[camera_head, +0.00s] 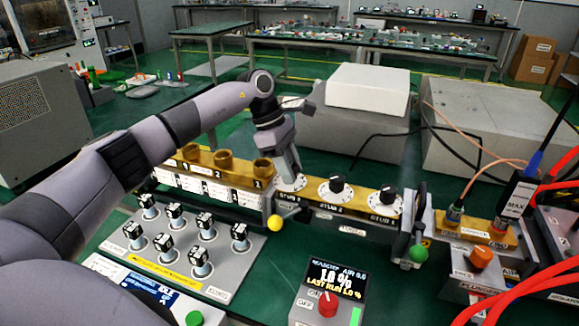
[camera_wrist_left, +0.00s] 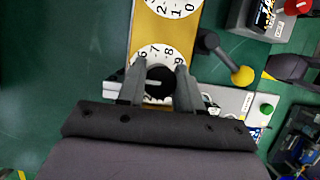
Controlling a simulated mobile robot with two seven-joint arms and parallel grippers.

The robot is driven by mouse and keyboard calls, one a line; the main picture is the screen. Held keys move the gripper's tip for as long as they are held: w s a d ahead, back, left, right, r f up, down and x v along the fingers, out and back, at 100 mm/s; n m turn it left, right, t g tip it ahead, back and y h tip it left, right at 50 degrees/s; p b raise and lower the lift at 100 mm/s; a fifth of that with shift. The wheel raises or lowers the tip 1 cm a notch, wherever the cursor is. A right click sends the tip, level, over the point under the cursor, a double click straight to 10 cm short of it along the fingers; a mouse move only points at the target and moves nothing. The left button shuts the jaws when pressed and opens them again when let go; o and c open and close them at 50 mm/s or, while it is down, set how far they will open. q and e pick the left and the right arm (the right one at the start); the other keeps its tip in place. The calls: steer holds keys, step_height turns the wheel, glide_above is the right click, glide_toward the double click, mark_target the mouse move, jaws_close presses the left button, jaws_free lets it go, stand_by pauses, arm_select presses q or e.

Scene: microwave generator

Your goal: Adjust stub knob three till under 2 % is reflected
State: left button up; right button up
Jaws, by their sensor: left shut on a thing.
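Three black stub knobs on white dials sit along a brass waveguide. My left gripper (camera_head: 291,172) is shut on the leftmost one, whose label is too small to read surely. In the left wrist view the black knob (camera_wrist_left: 160,81) sits between my two fingers (camera_wrist_left: 159,76), with a white mark on it and dial figures 6 to 9 showing. The middle knob (camera_head: 337,183) and the right knob (camera_head: 388,195) stand free. The dark meter display (camera_head: 335,282) reads 1.0 %, with "last run 1.0 %" below. My right gripper is not in view.
A yellow ball-ended lever (camera_head: 275,223) stands just in front of the held knob. A red knob (camera_head: 328,303) is on the meter box. A panel with several cube-topped posts (camera_head: 205,219) lies at left. Red cables (camera_head: 535,283) fill the right side.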

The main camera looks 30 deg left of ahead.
arm_select(q)
steer(key=o, duration=0.8)
steer(key=v, duration=0.7)
steer(key=shift+r, duration=0.1)
